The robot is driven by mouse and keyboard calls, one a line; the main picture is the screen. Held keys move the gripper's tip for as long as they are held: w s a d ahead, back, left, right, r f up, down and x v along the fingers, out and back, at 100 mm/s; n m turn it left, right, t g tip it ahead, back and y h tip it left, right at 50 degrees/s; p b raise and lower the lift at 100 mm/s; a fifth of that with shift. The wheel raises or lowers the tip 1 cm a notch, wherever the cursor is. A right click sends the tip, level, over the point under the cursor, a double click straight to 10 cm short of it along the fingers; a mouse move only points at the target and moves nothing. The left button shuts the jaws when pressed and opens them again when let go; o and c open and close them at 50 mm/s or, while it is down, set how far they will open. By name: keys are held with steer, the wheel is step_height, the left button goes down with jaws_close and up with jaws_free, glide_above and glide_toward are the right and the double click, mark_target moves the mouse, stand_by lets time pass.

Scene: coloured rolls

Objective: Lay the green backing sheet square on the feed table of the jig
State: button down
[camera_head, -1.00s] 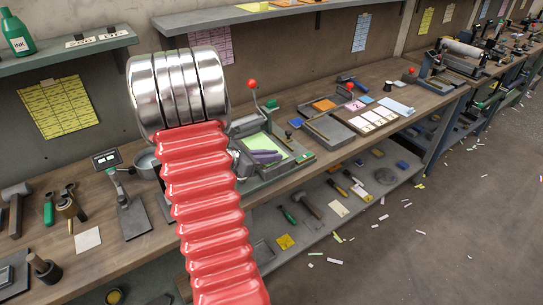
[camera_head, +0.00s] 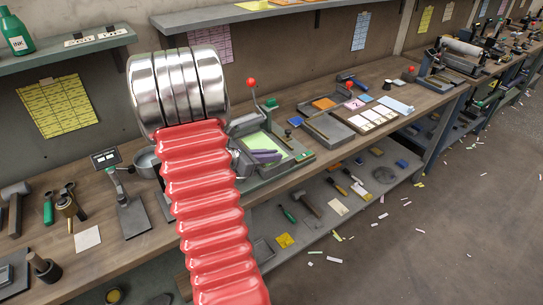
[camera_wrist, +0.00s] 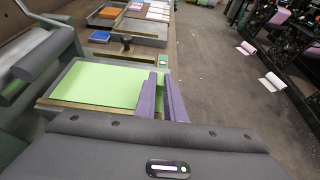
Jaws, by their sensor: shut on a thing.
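The green backing sheet (camera_wrist: 95,85) lies flat over the feed table of the jig (camera_wrist: 86,113) in the wrist view. It also shows in the head view (camera_head: 256,141), partly hidden by my arm and gripper. My gripper (camera_wrist: 160,73) has purple fingers and is shut on the sheet's right edge. In the head view my gripper (camera_head: 265,156) is low over the jig's front part. A tan strip of the table shows along the sheet's near side. I cannot tell whether the sheet touches the table all over.
A grey roller (camera_wrist: 35,55) stands left of the sheet in the wrist view. A lever with a red knob (camera_head: 251,82) rises behind the jig. A grey tray (camera_head: 328,130) and white cards (camera_head: 373,118) lie farther right on the bench. The floor at right has paper scraps.

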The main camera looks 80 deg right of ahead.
stand_by(0.4)
steer(key=c, duration=1.8)
jaws_free()
steer(key=shift+o, duration=0.7)
steer(key=o, duration=0.4)
steer(key=shift+w+a, duration=0.15)
steer(key=shift+v, duration=2.8)
